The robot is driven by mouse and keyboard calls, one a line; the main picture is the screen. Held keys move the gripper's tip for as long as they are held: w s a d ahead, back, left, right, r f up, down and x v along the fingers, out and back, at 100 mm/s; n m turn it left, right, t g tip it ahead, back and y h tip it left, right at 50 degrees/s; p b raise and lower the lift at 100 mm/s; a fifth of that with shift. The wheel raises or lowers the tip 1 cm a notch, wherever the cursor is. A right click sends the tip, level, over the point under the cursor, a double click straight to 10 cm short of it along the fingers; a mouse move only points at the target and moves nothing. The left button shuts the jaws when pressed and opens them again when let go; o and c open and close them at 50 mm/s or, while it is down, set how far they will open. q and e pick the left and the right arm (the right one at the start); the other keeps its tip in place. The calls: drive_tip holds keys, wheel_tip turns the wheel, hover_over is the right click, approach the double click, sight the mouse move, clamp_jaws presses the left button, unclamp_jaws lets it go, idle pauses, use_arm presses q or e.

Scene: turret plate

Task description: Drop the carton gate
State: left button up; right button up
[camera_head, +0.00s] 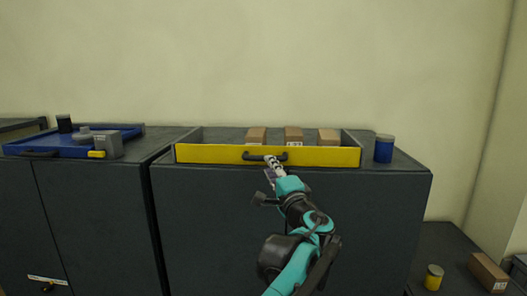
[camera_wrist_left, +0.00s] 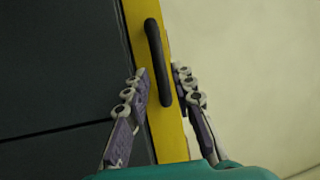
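The carton gate (camera_head: 215,154) is a long yellow panel standing upright along the front of a tray on the dark cabinet. A black bar handle (camera_head: 252,155) sits at its middle; the handle also shows in the left wrist view (camera_wrist_left: 157,60). My left gripper (camera_head: 271,161) is at the handle. In the left wrist view its fingers (camera_wrist_left: 161,72) are apart, one on each side of the handle, with the yellow panel (camera_wrist_left: 168,135) beneath. I cannot tell whether they touch it. My right gripper is not in view.
A blue jar (camera_head: 384,149) stands right of the gate. A yellow jar (camera_head: 433,277) and a carton (camera_head: 488,273) rest on a lower surface at right.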

use_arm(q)
drive_tip(key=p+x, duration=0.1)
drive_tip(key=x, duration=0.5)
drive_tip(key=shift+w+a+p, duration=0.1)
drive_tip(key=shift+w+p, duration=0.1)
drive_tip(key=shift+p, duration=0.15)
clamp_jaws()
